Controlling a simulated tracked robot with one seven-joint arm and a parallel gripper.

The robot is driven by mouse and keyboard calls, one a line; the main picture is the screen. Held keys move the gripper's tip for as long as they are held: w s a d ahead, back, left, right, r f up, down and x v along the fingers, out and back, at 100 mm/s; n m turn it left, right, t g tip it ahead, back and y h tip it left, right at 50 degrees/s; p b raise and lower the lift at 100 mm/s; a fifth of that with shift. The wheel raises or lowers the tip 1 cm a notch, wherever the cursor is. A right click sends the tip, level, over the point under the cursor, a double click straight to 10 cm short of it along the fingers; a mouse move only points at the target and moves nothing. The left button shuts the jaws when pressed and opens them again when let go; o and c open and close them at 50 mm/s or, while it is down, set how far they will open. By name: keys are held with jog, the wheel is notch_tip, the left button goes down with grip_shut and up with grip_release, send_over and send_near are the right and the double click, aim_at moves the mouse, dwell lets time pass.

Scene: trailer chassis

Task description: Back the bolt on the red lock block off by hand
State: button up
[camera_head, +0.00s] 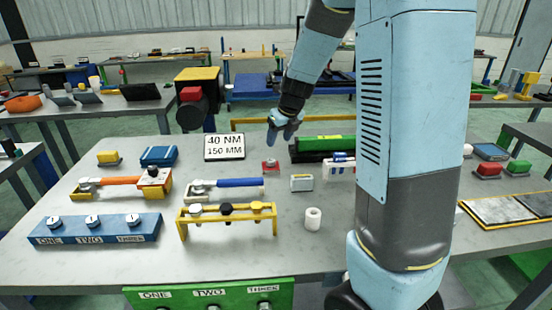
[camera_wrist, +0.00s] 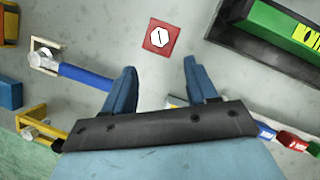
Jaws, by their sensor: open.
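The red lock block (camera_head: 270,166) is a small red square on the grey table, behind the middle of the tabletop. In the wrist view the red lock block (camera_wrist: 149,43) lies beyond my fingertips, with a round pale bolt head (camera_wrist: 158,36) bearing a dark line on top. My gripper (camera_head: 285,138) is above the table near the block, pointing down. In the wrist view my gripper (camera_wrist: 160,68) has its two blue fingers apart with nothing between them. The fingers are not touching the block. The bolt's threads are hidden.
A blue-handled wrench (camera_head: 226,184) lies left of the block. A green case (camera_head: 320,147) lies to the right. A sign reading 40 NM, 150 MM (camera_head: 224,147) stands behind left. A yellow rack (camera_head: 228,217) and a white roll (camera_head: 313,218) are nearer the front.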

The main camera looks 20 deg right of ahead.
aim_at(271, 161)
jog(key=x, duration=1.1)
jog(key=shift+s, duration=0.1)
jog(key=shift+c, duration=0.3)
